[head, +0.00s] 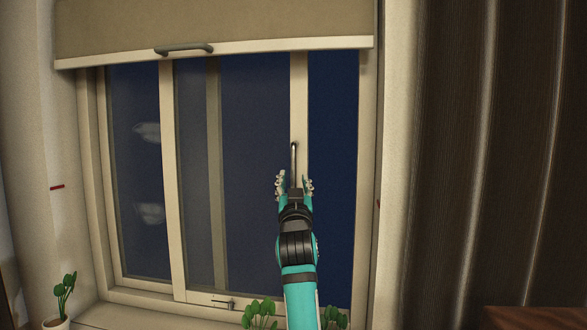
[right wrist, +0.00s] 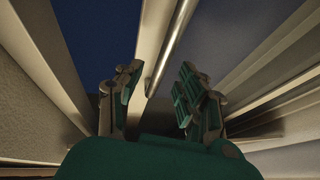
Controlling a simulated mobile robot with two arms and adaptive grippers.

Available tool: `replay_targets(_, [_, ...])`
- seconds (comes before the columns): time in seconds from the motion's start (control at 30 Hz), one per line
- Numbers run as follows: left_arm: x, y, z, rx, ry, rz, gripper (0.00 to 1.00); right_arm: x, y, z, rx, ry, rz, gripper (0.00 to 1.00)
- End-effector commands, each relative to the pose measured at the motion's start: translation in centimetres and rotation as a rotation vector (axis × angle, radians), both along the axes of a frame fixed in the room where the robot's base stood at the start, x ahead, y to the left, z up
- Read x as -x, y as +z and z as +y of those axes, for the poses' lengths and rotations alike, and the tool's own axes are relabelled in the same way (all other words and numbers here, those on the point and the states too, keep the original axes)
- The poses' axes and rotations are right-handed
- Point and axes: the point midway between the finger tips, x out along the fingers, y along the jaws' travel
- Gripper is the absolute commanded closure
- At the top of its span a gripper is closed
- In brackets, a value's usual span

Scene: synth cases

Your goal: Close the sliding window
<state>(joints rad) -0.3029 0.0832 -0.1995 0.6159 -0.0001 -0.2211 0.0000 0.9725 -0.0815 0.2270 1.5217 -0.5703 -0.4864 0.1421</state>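The sliding window's cream sash (head: 299,90) stands in the middle of the window frame. To its right is a tall strip of plain dark blue, an open gap between the sash and the right jamb. A vertical metal handle (head: 293,154) is on the sash's right stile; it also shows as a bar in the right wrist view (right wrist: 172,45). My right gripper (head: 294,183) is open, its fingers pointing up on either side of the handle's lower part. In the right wrist view the fingers (right wrist: 158,92) stand apart, with the bar between them. My left gripper is not in view.
A rolled blind (head: 215,22) with a handle bar hangs across the window's top. Potted plants stand on the sill at the lower left (head: 64,295) and beside my right arm (head: 259,313). A small latch (head: 224,303) is on the lower rail. A dark curtain (head: 480,150) hangs at right.

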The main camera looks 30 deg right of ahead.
Motion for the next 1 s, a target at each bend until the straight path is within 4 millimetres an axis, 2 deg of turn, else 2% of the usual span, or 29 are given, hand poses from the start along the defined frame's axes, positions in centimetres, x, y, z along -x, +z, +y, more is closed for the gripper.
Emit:
replay_targets(0.03, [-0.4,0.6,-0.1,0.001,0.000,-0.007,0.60,-0.8,0.7,-0.4,-0.001,0.000,0.002,0.62])
replay_targets(0.23, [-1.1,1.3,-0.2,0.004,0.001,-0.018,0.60,-2.7,1.4,-1.3,0.000,0.000,0.002,0.62])
replay_targets(0.63, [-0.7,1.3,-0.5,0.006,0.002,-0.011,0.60,-3.3,1.5,-1.6,-0.001,0.000,0.000,0.62])
replay_targets(0.67, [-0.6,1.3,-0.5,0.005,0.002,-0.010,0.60,-3.3,1.5,-1.6,-0.001,0.000,0.000,0.63])
replay_targets(0.93, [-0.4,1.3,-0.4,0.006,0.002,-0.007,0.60,-3.3,1.5,-1.6,-0.001,0.001,0.001,0.98])
replay_targets(1.0, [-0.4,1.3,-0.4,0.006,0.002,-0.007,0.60,-3.3,1.5,-1.6,-0.001,0.000,0.000,1.00])
